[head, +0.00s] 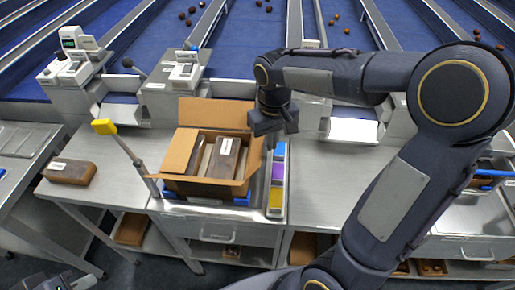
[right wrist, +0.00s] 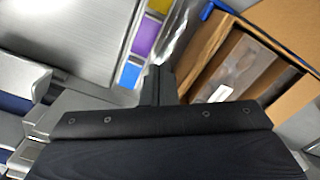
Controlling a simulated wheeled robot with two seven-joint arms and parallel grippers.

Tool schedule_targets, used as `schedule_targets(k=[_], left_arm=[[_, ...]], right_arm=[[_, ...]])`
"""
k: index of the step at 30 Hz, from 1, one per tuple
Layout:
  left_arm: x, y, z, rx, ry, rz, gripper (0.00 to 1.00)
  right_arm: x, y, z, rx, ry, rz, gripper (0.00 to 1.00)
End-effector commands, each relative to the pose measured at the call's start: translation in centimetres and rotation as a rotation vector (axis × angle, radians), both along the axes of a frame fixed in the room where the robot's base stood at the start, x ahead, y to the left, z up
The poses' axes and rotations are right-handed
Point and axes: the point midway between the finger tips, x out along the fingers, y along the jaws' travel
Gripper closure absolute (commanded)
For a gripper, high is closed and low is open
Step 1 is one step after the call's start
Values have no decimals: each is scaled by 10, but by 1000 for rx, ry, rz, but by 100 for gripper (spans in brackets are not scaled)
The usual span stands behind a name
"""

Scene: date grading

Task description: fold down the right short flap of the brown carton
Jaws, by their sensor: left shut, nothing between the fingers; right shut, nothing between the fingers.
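The brown carton (head: 208,186) stands open on the bench in the head view, with several brown packs inside. The right short flap (head: 255,157) is raised along the right side. My right gripper (head: 272,125) is shut and empty, above and beside the top of that flap. In the right wrist view its closed fingers (right wrist: 158,85) point at the gap beside the carton (right wrist: 205,45); I cannot tell whether they touch it. My left gripper (head: 68,283) shows only partly at the bottom left, shut.
A narrow tray (head: 286,208) with blue, purple and yellow items stands close right of the carton. A brown box (head: 70,171) lies further left. Machines line the back; the bench right of the tray is clear.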

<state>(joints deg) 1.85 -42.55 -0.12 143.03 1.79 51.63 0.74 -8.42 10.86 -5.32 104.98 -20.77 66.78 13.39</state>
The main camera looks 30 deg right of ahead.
Motion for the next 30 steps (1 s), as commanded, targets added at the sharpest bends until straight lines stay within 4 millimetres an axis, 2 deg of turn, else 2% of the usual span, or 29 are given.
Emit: schedule_targets(k=[14, 30], left_arm=[[0, 0, 1, 0, 0, 0, 100], [0, 0, 10, 0, 0, 0, 100]], right_arm=[[1, 1, 0, 0, 0, 1, 100], [20, 33, 3, 0, 1, 2, 100]])
